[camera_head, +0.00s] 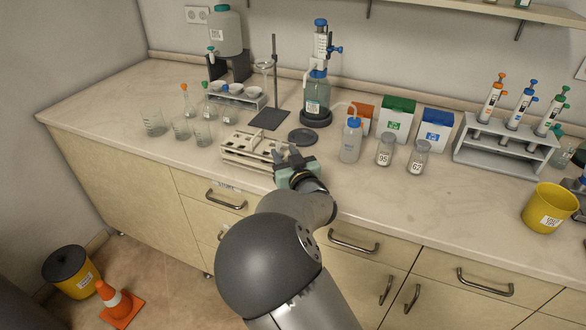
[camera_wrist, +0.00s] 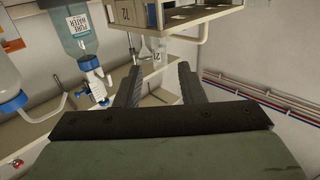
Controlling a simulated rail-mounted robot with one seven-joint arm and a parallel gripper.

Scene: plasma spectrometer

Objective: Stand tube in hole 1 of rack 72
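Rack 72 is a pale rack (camera_head: 238,157) on the bench, left of my gripper in the head view. My gripper (camera_head: 290,154) is at the right end of the rack. Hole 1 cannot be made out.
A dark round plate (camera_head: 302,136) and a stand (camera_head: 270,119) are behind the rack. The dispenser bottle (camera_head: 317,95) stands farther back. A wash bottle (camera_head: 351,142) and jars (camera_head: 386,151) stand to the right; glassware (camera_head: 203,132) stands left.

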